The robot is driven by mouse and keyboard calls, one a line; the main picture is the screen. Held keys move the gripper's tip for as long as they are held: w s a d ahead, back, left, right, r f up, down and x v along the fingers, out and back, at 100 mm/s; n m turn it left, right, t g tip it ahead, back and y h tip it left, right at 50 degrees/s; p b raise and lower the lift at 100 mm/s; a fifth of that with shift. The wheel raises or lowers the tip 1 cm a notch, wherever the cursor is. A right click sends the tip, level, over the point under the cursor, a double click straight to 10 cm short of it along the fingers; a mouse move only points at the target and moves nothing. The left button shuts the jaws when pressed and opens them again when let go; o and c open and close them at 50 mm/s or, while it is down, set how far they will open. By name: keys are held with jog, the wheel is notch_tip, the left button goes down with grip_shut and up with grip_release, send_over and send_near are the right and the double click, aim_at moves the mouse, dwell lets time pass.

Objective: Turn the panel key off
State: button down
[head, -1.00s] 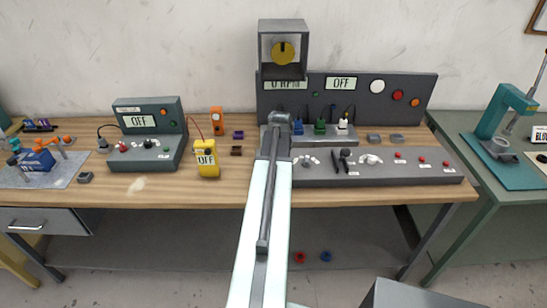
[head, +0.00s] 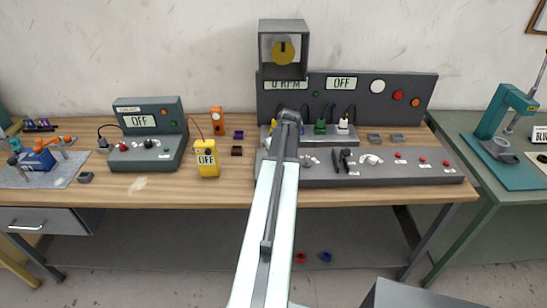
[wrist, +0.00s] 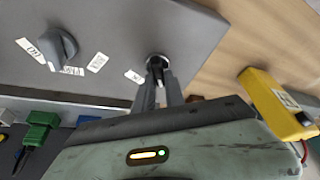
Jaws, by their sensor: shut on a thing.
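The grey control panel (head: 375,172) lies along the bench front, and its left end is behind my arm in the head view. In the wrist view the panel (wrist: 105,25) carries a round key switch with a dark key (wrist: 157,64) near its edge. My gripper (wrist: 159,77) is at that switch, its two fingers on either side of the key and shut on it. The key's exact angle is hard to tell. In the head view my gripper's fingers and the key are hidden behind the arm. The upright panel's display (head: 341,83) reads OFF.
A grey knob (wrist: 57,47) with white labels sits beside the key switch. A yellow meter (head: 206,158) stands left of the panel, and shows close to my gripper in the wrist view (wrist: 278,104). Coloured plugs (head: 320,127) stand behind the panel. Bare wood lies left of the meter.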

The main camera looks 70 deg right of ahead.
jog(key=shift+d, duration=0.15)
jog(key=c, duration=1.4)
grip_release()
jog(key=p+v, duration=0.7)
jog(key=shift+s+r, duration=0.2)
jog(key=shift+r, duration=0.15)
